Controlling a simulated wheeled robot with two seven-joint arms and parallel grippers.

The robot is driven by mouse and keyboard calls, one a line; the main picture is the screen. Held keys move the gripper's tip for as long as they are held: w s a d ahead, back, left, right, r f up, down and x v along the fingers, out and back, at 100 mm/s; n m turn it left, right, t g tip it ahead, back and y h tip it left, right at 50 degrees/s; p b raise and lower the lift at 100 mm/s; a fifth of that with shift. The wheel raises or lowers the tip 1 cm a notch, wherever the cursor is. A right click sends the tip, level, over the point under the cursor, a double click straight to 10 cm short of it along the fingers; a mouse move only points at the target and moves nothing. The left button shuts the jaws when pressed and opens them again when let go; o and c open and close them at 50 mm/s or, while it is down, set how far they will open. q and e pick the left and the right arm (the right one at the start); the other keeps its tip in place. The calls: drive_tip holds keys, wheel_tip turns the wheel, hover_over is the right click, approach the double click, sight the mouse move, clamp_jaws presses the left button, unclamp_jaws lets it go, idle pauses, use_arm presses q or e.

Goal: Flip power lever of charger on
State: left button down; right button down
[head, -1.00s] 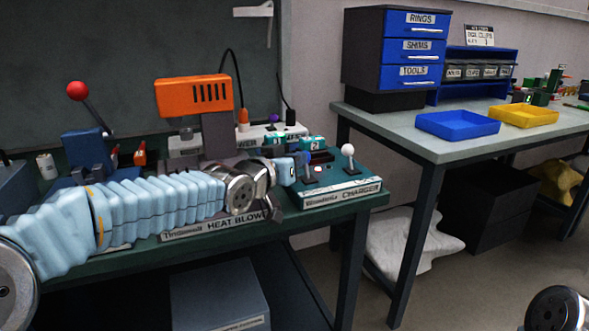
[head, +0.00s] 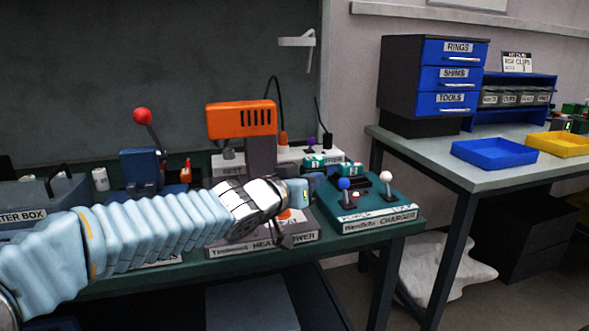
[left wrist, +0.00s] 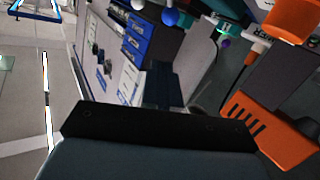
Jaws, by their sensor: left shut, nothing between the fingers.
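The charger (head: 365,215) is a teal box with a "CHARGER" label at the right end of the green bench. On it stand a blue-knobbed lever (head: 344,184) at left and a white-knobbed lever (head: 386,177) at right. The lettering at their bases is too small to read. My left gripper (head: 316,186) is shut and empty, just left of the blue knob; a small gap seems to lie between them. In the left wrist view the blue knob (left wrist: 170,17) and the white knob (left wrist: 138,4) show at the top edge. My right gripper is out of view.
Behind and left of the charger stands the orange-topped heat blower (head: 241,119), close to my left forearm. A power strip (head: 300,155) and small teal blocks lie behind the charger. A red-knobbed lever press (head: 145,165) stands farther left.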

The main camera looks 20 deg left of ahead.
use_arm(q)
drive_tip(key=shift+s+a+r, duration=0.35)
drive_tip(key=shift+s, duration=0.3)
drive_tip(key=shift+s+a+r, duration=0.35)
drive_tip(key=shift+s+a, duration=0.05)
drive_tip(key=shift+s, duration=0.25)
drive_tip(key=shift+s+a+r, duration=0.35)
drive_tip(key=shift+s, duration=0.3)
